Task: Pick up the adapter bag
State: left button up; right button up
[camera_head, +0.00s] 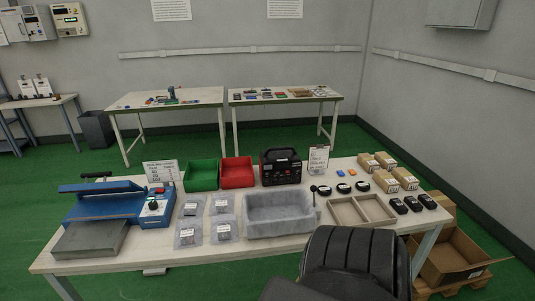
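Several clear bags with small contents lie flat on the near white table (105,264), left of its middle. One is the back left bag (191,208) and one is the back right bag (224,203). The front left bag (188,236) and the front right bag (224,231) lie nearer. Their contents are too small to tell which holds an adapter. Several small black devices (414,204) stand in a row at the table's right end. Neither of my grippers is in view.
A blue sealing machine (105,207) stands left of the bags. Behind them are a green bin (201,175) and a red bin (237,171). A grey foam-like tray (279,214) stands to their right. A black padded chair (354,262) blocks the table's front right.

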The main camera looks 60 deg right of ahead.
aim_at(224, 227)
jog(key=k, duration=0.35)
jog(key=z, duration=2.4)
